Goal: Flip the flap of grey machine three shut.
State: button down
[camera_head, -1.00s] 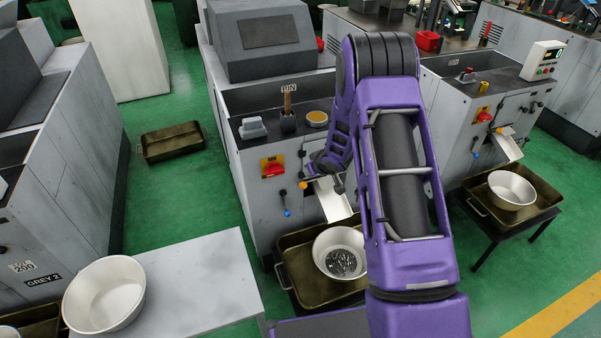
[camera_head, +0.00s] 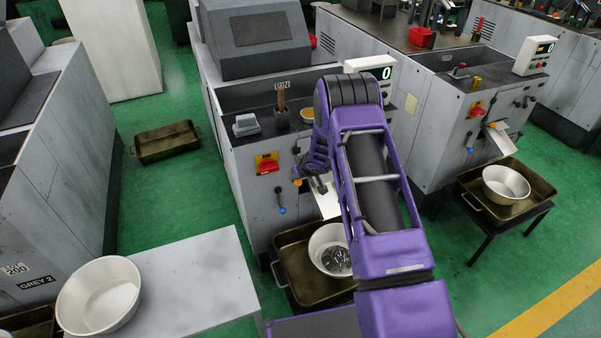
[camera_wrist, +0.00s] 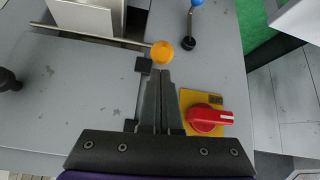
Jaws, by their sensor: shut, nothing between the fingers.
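The grey machine (camera_head: 235,170) in the middle stands right of the one marked GREY 2; its own name plate is not readable. A pale tilted chute or flap (camera_head: 327,206) juts from its front above a bowl. In the wrist view its pale plate (camera_wrist: 90,18) is at the top left, beside a thin rod ending in an orange knob (camera_wrist: 162,52). The knob shows in the head view (camera_head: 298,182) too. My gripper (camera_wrist: 161,74) is shut and empty, its tips just by the knob; whether they touch it I cannot tell. My arm partly hides the machine's front.
A red switch on a yellow plate (camera_wrist: 207,115) is close beside my fingers. A blue-knobbed lever (camera_head: 282,208) hangs below it. A white bowl with metal parts (camera_head: 330,250) sits in a brown tray (camera_head: 290,255). A pale table (camera_head: 200,270) with a bowl is at the lower left.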

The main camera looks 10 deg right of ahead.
jog(key=shift+w+a+f, duration=0.1)
jog(key=shift+w+f, duration=0.25)
jog(key=shift+f, duration=0.1)
